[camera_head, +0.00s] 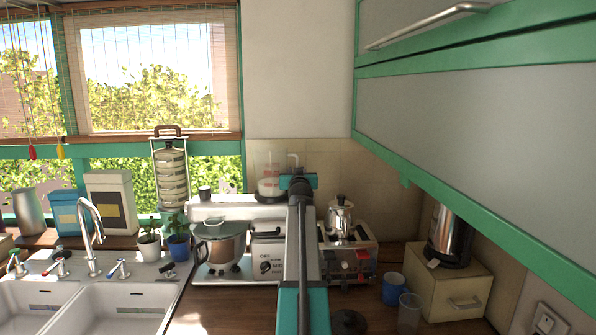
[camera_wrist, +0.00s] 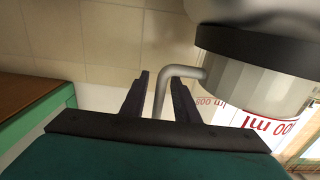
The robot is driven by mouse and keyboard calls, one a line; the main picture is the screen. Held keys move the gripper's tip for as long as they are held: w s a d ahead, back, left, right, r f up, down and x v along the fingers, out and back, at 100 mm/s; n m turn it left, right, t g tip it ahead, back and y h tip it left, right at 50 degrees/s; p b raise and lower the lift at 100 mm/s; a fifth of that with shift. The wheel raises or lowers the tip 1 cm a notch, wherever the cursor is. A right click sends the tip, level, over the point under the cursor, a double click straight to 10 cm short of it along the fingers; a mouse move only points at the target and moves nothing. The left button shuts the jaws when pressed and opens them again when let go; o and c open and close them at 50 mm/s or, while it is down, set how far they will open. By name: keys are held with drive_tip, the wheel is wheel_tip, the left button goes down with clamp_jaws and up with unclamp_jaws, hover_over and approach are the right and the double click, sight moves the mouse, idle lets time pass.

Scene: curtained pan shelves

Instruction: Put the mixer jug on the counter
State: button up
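The mixer jug (camera_head: 268,187) is pale with red markings. In the wrist view, the jug (camera_wrist: 262,82) fills the upper right, with a dark band, red "ml" print and a bent grey handle. My gripper (camera_wrist: 159,78) has its two dark fingers apart, with the handle showing between them. The handle looks closer to the right finger, and I cannot tell whether they touch. In the head view my arm hides the fingers. The wooden counter (camera_head: 225,308) runs along the front.
A toaster (camera_head: 347,262), blue mug (camera_head: 393,289) and clear cup (camera_head: 409,313) stand to the right. A kettle (camera_head: 449,236) stands on a box (camera_head: 452,288). Green-edged cabinets (camera_head: 480,130) overhang the right side.

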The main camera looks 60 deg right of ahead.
drive_tip(key=b+v, duration=0.2)
drive_tip(key=v, duration=0.2)
drive_tip(key=shift+f, duration=0.2)
drive_tip(key=b+v, duration=0.3)
drive_tip(key=v, duration=0.7)
drive_tip(key=shift+r, duration=0.25)
drive_tip(key=shift+d, duration=0.1)
drive_tip(key=shift+b, duration=0.3)
